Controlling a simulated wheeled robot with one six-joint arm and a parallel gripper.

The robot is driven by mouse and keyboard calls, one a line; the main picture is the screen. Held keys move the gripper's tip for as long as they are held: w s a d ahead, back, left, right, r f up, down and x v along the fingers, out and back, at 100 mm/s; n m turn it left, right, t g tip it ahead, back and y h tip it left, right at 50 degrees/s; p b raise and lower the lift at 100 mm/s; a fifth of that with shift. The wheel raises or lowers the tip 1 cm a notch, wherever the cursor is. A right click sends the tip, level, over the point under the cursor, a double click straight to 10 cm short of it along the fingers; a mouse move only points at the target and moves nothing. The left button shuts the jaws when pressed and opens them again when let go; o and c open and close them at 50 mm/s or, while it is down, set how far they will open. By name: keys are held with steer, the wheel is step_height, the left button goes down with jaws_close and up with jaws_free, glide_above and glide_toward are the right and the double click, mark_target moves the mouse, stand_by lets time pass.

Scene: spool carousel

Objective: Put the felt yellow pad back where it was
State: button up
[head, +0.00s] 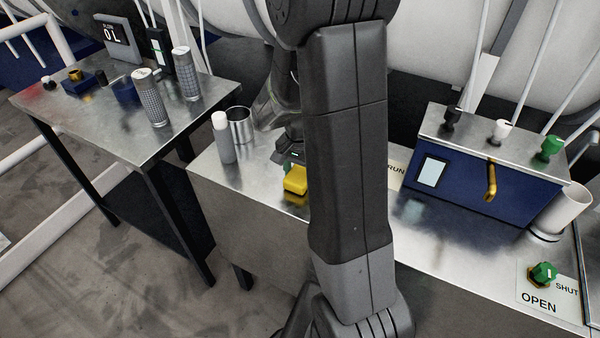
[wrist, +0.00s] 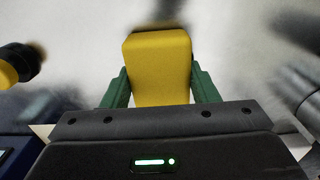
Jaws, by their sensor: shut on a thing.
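The yellow pad (head: 295,180) shows in the head view just left of my arm, over the metal bench near its front edge. In the wrist view the yellow pad (wrist: 160,68) is a block held between the two green fingers of my gripper (wrist: 160,90). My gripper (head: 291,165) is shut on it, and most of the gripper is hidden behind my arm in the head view. I cannot tell whether the pad touches the bench top.
A metal cup (head: 240,126) and a white-capped bottle (head: 223,138) stand left of the pad. A blue control box (head: 463,187) with knobs and a brass lever stands right. A white cup (head: 562,210) and a green valve knob (head: 543,274) are farther right. A side table (head: 120,135) holds grey cylinders.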

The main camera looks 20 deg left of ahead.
mark_target(300, 173)
steer(key=shift+f, duration=0.25)
steer(key=o, duration=1)
steer(key=shift+r, duration=0.1)
steer(key=shift+o, duration=0.2)
step_height(300, 173, up, 12)
steer(key=shift+r, duration=0.15)
